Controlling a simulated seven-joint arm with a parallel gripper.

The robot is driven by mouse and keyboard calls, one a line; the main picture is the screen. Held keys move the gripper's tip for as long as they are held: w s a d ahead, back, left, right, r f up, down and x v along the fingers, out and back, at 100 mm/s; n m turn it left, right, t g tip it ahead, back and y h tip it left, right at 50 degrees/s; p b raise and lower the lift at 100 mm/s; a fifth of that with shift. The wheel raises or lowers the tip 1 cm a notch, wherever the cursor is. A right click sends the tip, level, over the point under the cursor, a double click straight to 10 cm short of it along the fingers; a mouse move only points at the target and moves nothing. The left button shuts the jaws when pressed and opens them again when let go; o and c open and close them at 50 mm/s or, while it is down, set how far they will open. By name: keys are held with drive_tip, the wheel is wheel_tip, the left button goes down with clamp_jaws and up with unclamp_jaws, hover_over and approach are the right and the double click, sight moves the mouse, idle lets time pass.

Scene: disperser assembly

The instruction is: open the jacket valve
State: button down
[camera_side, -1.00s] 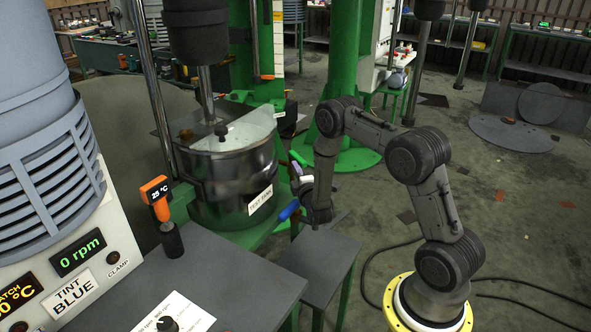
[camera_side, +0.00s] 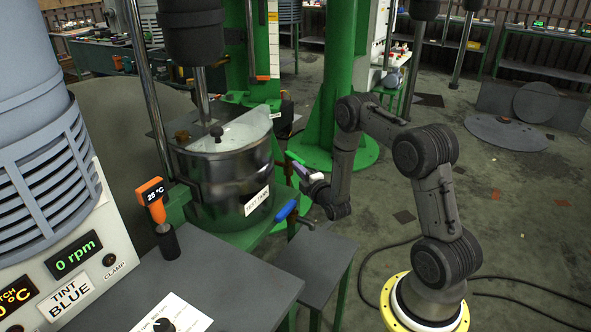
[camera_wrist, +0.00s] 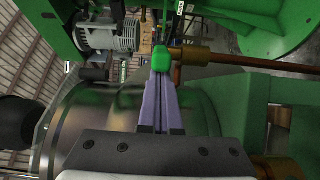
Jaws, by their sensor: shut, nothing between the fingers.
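The test tank (camera_side: 222,180) is a shiny steel vessel with a label on its side. Two valve handles show at its right side: a green one (camera_side: 293,156) and a blue lever (camera_side: 287,210) below it. I cannot tell which is the jacket valve. My gripper (camera_side: 298,167) is beside the tank, its fingers pointing at the green handle. In the wrist view my gripper (camera_wrist: 160,80) is shut and empty, its tips right at the green handle (camera_wrist: 161,58), which sits at the end of a brass fitting (camera_wrist: 195,55). Whether they touch is unclear.
A grey stool (camera_side: 318,255) stands below my gripper. A green column (camera_side: 335,90) rises behind my gripper. The floor to the right of my arm is open, with a cable on it.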

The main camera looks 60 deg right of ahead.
drive_tip(key=shift+s+d+n+y, duration=0.2)
drive_tip(key=shift+s+d, duration=0.15)
drive_tip(key=shift+d, duration=0.25)
drive_tip(key=shift+s+d+n+y, duration=0.1)
drive_tip(key=shift+s+d+y, duration=0.15)
drive_tip(key=shift+d, duration=0.3)
drive_tip(key=w+d, duration=0.1)
drive_tip(key=d, duration=0.8)
drive_tip(key=shift+r, duration=0.15)
drive_tip(key=shift+h, duration=0.25)
drive_tip(key=shift+s, duration=0.1)
drive_tip(key=v, duration=1.4)
drive_tip(key=shift+a+f+t, duration=0.25)
drive_tip(key=shift+f+t, duration=0.05)
drive_tip(key=shift+f, duration=0.05)
